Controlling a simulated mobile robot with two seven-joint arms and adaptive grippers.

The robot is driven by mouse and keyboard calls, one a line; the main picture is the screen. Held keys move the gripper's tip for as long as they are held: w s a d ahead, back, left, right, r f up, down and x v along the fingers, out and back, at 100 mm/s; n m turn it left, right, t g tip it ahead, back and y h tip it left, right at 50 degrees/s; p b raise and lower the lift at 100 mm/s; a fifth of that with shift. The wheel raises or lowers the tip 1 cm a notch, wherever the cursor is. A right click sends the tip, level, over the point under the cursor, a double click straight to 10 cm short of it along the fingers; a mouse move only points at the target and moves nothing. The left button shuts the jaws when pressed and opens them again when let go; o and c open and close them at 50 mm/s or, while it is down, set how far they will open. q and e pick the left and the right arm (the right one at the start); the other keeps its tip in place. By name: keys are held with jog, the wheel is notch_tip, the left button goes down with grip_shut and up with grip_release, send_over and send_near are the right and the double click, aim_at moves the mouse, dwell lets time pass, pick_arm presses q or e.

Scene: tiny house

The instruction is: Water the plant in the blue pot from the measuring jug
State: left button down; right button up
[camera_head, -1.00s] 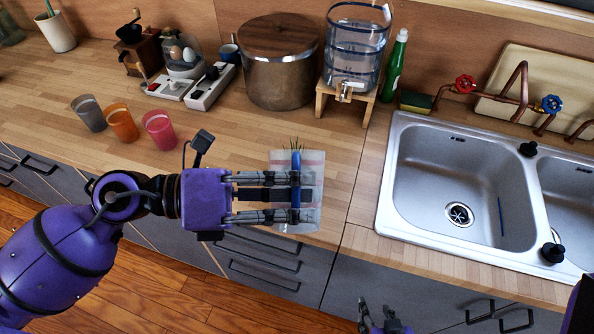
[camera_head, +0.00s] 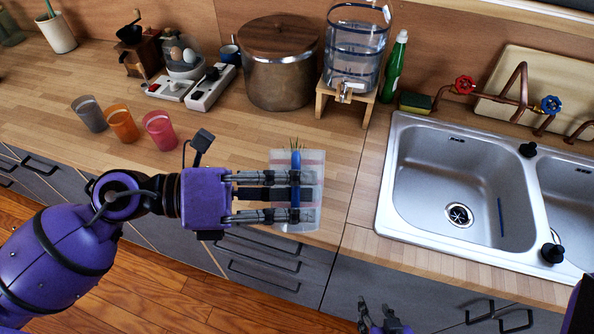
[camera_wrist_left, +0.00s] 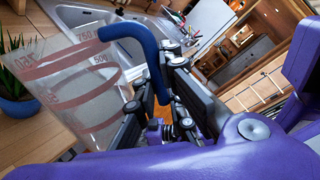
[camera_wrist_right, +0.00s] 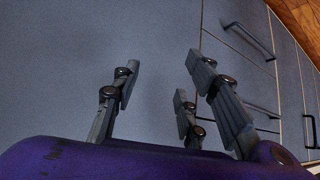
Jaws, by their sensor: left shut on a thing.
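The measuring jug (camera_head: 314,166) is clear with red markings and a blue handle. My left gripper (camera_head: 297,197) is shut on that handle, above the counter's front edge. In the left wrist view the jug (camera_wrist_left: 70,88) fills the left side, and no water can be made out in it. The plant's leaf tips (camera_head: 297,145) show just behind the jug in the head view; its pot is hidden there. The left wrist view shows the plant's blue pot (camera_wrist_left: 17,108) at the far left, partly behind the jug. My right gripper (camera_head: 382,318) is open and empty before the cabinet fronts.
Grey, orange and pink cups (camera_head: 160,130) stand left on the counter. A large lidded pot (camera_head: 278,70) and a water dispenser (camera_head: 354,55) on a wooden stand are at the back. The sink (camera_head: 455,170) lies to the right. Counter between cups and jug is clear.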

aim_at(296, 230)
pick_arm(q)
jog(key=f+b, duration=0.1)
jog(key=f, duration=0.1)
jog(key=s+f+m+b, duration=0.1)
jog(key=f+b, duration=0.1)
jog(key=s+f+m+b, duration=0.1)
jog(key=f+b, duration=0.1)
jog(key=shift+s+f, duration=0.2)
jog(key=shift+f, duration=0.15)
jog(key=s+f+m+h+b, duration=0.1)
jog(key=s+f+m+b, duration=0.2)
jog(key=s+f+m, duration=0.2)
jog(key=m, duration=0.3)
jog(key=shift+f+t+b, duration=0.35)
jog(key=shift+t, duration=0.05)
pick_arm(e)
jog(key=s+d+f, duration=0.1)
jog(key=s+f, duration=0.2)
jog(key=f, duration=0.6)
jog(key=shift+s+g, duration=0.15)
jog(key=shift+g, duration=0.25)
pick_arm(q)
jog(key=shift+s, duration=0.1)
pick_arm(e)
jog(key=shift+s+d+f, duration=0.15)
jog(key=shift+s+f, duration=0.2)
